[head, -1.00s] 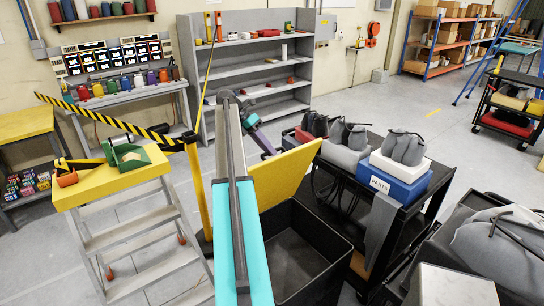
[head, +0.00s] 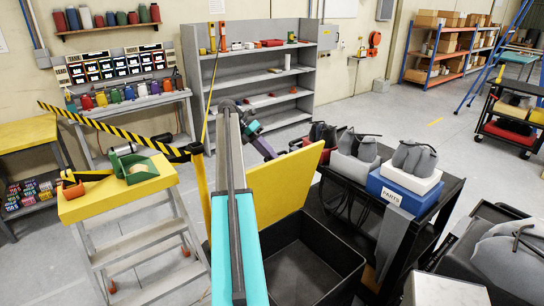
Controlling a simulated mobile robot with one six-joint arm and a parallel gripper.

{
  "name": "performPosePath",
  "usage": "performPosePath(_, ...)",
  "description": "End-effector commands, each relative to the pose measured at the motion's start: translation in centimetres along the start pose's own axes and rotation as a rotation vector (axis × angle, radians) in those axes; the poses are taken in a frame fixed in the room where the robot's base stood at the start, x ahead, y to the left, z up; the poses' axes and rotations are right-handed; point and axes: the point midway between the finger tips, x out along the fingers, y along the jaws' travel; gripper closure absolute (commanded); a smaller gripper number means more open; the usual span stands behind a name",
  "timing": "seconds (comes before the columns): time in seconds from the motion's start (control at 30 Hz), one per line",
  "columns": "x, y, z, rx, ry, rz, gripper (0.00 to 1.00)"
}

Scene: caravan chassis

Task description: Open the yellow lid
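The yellow lid (head: 285,180) stands raised and tilted at the back of the black bin (head: 338,268). The bin's dark inside shows, and no contents are visible in the part I see. My arm with its turquoise link crosses the bin's left side and hides part of the lid's left side. My gripper (head: 278,153) is at the far end of the arm, behind the lid's upper left edge. It is small and partly hidden, and I cannot tell whether its fingers are open or touch the lid.
A black cart (head: 448,190) with grey bags and a blue parts box (head: 400,192) stands close on the right. A yellow-topped step ladder (head: 100,200) and a striped barrier strap (head: 110,127) are on the left. Grey shelves (head: 265,85) stand behind. Open floor lies at the back right.

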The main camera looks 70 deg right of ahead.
Motion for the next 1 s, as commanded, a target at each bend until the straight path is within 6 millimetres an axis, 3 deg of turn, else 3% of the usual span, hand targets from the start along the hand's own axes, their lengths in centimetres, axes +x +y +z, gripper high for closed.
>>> performPosePath(0.1,0.61,0.44,-0.17,-0.006,0.008,0.001,0.69)
performPosePath(1.0,0.07,-0.34,0.42,0.028,0.0,-0.001,0.69)
